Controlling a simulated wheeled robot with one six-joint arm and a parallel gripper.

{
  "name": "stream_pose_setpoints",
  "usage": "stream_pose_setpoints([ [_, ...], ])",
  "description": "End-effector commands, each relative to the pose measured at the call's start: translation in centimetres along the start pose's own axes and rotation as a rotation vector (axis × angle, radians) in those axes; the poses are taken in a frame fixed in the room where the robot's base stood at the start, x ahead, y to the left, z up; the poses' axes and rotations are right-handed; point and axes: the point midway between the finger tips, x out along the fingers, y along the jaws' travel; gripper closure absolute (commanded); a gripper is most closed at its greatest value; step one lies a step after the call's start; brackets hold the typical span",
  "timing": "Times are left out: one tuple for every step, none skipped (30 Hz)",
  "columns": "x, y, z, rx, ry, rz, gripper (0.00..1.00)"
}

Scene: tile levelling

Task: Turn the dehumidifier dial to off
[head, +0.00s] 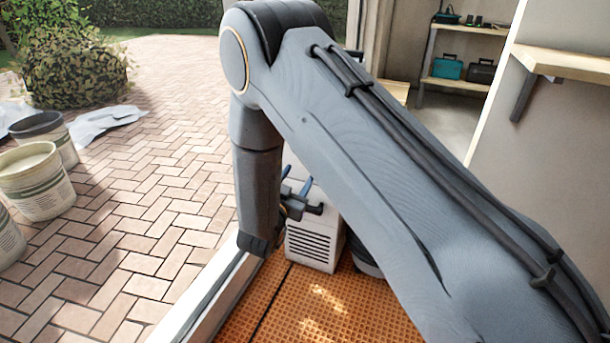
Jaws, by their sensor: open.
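The dehumidifier (313,246) is a white box with dark louvres on its front, standing on the orange floor in the middle of the head view. My arm hides part of it. Its dial cannot be made out. My gripper (297,181) shows small beyond my forearm, by the top of the dehumidifier. Its two blue fingers are apart with nothing seen between them. I cannot tell whether they touch the dehumidifier.
A pale sill (215,298) runs along the orange waffled matting (310,308). A dark round object (366,262) stands right of the dehumidifier, partly hidden. Several buckets (36,182) stand on the paving at left. A shelf with toolboxes (448,67) is at back right; a wooden wall shelf (565,62) juts out nearer.

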Motion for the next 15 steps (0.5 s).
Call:
stream_pose_setpoints([
  [-0.1, -0.1, 0.5, -0.002, 0.018, 0.001, 0.51],
  [-0.1, -0.1, 0.6, -0.002, 0.026, 0.003, 0.51],
  [0.0, -0.1, 0.6, -0.002, 0.033, 0.004, 0.51],
  [0.2, -0.1, 0.5, -0.002, 0.036, 0.006, 0.51],
  [0.5, -0.1, 0.5, -0.001, 0.038, 0.006, 0.51],
  [1.0, 0.0, 0.4, -0.001, 0.038, 0.008, 0.51],
  [1.4, 0.0, 0.3, -0.001, 0.039, 0.009, 0.51],
  [1.9, 0.0, 0.3, -0.001, 0.039, 0.009, 0.51],
  [2.5, 0.0, 0.3, -0.002, 0.039, 0.007, 0.51],
  [3.0, 0.0, 0.3, -0.001, 0.038, 0.007, 0.51],
  [3.5, 0.0, 0.3, 0.0, 0.038, 0.008, 0.51],
  [4.1, 0.0, 0.3, -0.001, 0.037, 0.008, 0.51],
  [4.6, 0.0, 0.3, -0.001, 0.037, 0.007, 0.51],
  [5.0, 0.0, 0.2, -0.002, 0.037, 0.007, 0.51],
  [5.5, 0.0, 0.2, -0.002, 0.037, 0.007, 0.51],
])
